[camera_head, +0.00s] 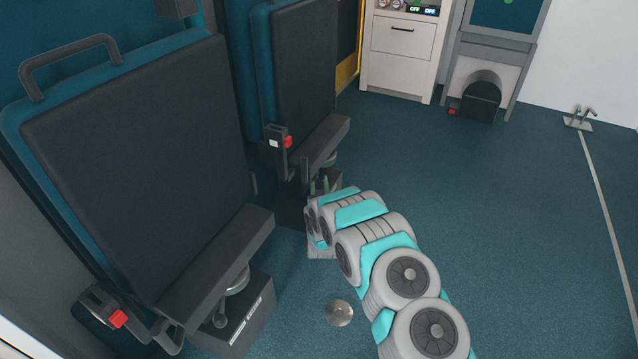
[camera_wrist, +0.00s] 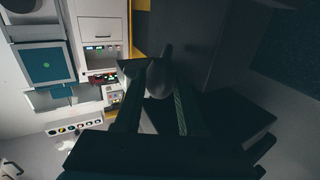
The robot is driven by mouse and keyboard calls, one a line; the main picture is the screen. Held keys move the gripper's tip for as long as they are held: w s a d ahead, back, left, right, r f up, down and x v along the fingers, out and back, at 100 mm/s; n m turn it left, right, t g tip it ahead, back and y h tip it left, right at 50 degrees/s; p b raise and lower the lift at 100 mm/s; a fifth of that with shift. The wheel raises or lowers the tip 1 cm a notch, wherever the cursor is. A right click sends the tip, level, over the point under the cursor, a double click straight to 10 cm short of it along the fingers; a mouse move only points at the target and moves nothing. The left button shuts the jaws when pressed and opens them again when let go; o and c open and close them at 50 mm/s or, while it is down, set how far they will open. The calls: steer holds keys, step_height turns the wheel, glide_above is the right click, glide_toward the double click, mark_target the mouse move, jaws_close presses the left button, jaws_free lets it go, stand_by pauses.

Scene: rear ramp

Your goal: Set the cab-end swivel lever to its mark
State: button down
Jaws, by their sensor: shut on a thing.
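Two dark padded seats with folded-up cushions stand along the left in the head view, a near seat (camera_head: 130,150) and a far seat (camera_head: 305,75). My gripper (camera_head: 319,186) reaches in low beside the far seat's base, mostly hidden behind my own arm. In the wrist view my gripper (camera_wrist: 152,80) is shut on a grey rounded lever end (camera_wrist: 160,78), which sits between the two fingers. The rest of this lever is hard to make out in shadow. Its mark is not visible. The near seat's base has its own lever (camera_head: 221,319).
A white drawer cabinet (camera_head: 402,45) and a grey-framed stand (camera_head: 495,50) are at the back. A small metal floor fitting (camera_head: 579,121) is at the right. A round metal disc (camera_head: 339,313) is on the floor near my arm. The blue floor (camera_head: 530,220) at right is clear.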

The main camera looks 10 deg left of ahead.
steer(key=shift+d, duration=0.15)
steer(key=w+d+n+g+y+b, duration=0.3)
steer(key=w+d+n+y, duration=0.2)
steer(key=w+d+y, duration=0.1)
steer(key=shift+w+d+n+y, duration=0.2)
steer(key=shift+d+n+y, duration=0.3)
steer(key=shift+y, duration=0.7)
steer(key=shift+d+r, duration=0.1)
steer(key=shift+d, duration=0.05)
steer(key=c, duration=0.5)
jaws_free()
steer(key=shift+s, duration=0.1)
steer(key=v, duration=0.7)
steer(key=shift+s+d, duration=0.2)
